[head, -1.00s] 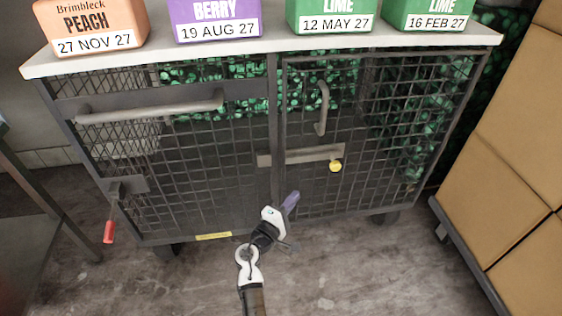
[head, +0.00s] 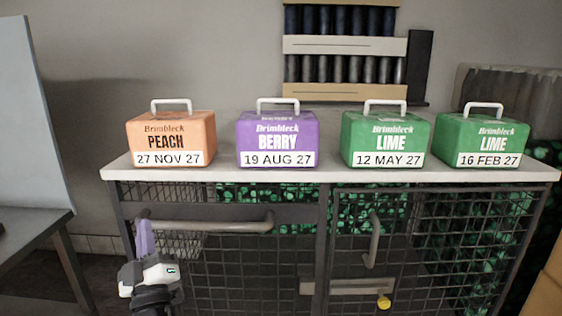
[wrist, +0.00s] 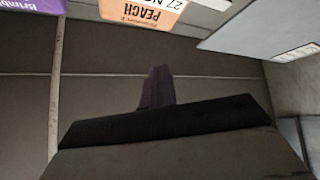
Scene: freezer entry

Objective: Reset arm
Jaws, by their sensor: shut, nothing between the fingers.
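My gripper (head: 144,222) is at the lower left of the head view, pointing up, in front of the cage cabinet's left door. Its purple-grey fingers are together and hold nothing. They also show in the middle of the wrist view (wrist: 157,86). The fingers overlap the long door handle (head: 215,226) in the picture; I cannot tell whether they touch it. The rest of my arm is mostly below the frame.
An orange peach box (head: 170,138), a purple berry box (head: 277,138) and two green lime boxes (head: 386,138) (head: 481,138) stand on the white cabinet top (head: 330,175). A grey table (head: 38,232) stands left. Cartons (head: 548,295) edge the lower right.

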